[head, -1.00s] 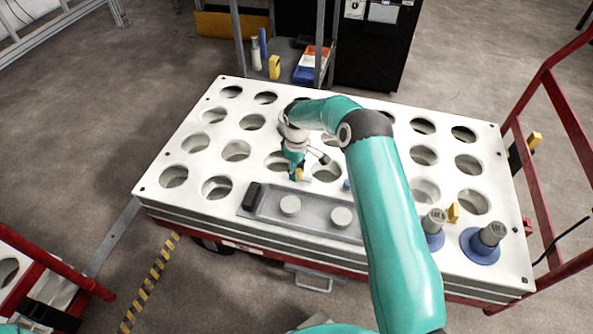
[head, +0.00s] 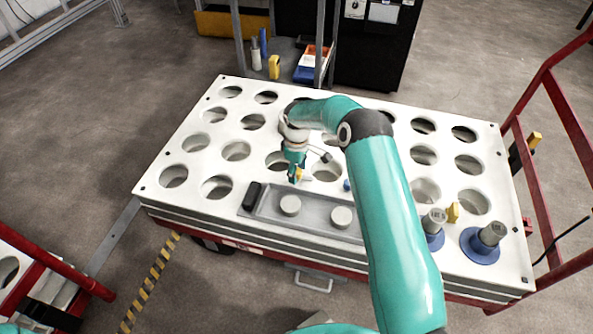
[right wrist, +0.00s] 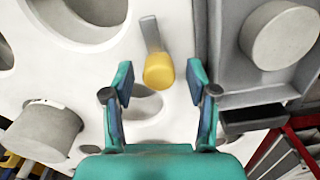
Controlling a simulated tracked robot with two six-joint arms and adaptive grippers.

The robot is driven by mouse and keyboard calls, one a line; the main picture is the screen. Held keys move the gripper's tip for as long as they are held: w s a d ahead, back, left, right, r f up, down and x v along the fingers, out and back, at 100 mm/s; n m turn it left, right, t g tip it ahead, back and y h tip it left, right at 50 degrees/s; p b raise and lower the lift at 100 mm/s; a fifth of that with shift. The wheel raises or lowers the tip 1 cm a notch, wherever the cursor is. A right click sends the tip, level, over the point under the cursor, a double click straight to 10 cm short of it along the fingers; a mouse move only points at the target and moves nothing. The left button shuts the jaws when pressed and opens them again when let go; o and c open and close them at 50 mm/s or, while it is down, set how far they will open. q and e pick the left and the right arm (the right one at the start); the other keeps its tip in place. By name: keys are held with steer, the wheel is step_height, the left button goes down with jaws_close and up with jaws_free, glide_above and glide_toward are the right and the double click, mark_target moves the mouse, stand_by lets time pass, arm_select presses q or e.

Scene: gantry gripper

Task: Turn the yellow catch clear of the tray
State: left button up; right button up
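The yellow catch (right wrist: 158,70) is a yellow knob on a short grey bar beside the tray. In the right wrist view it lies between my right gripper's fingertips (right wrist: 161,80), with a gap visible on each side. The fingers are apart. In the head view my right gripper (head: 296,176) points down at the tray's far edge, and a small yellow patch shows at its tip. The grey tray (head: 320,221) sits in the white table top with two round pale pegs in it. My left gripper is not in view.
The white table top (head: 205,115) has several round holes. Grey cylinders on blue bases (head: 480,250) and a small yellow block (head: 453,212) stand at the right. A black block (head: 251,196) sits at the tray's left end. A red rail (head: 575,118) borders the right side.

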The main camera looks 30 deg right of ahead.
steer(key=shift+r, duration=0.15)
step_height(320, 180, up, 12)
steer(key=shift+f, duration=0.2)
stand_by(0.4)
stand_by(0.4)
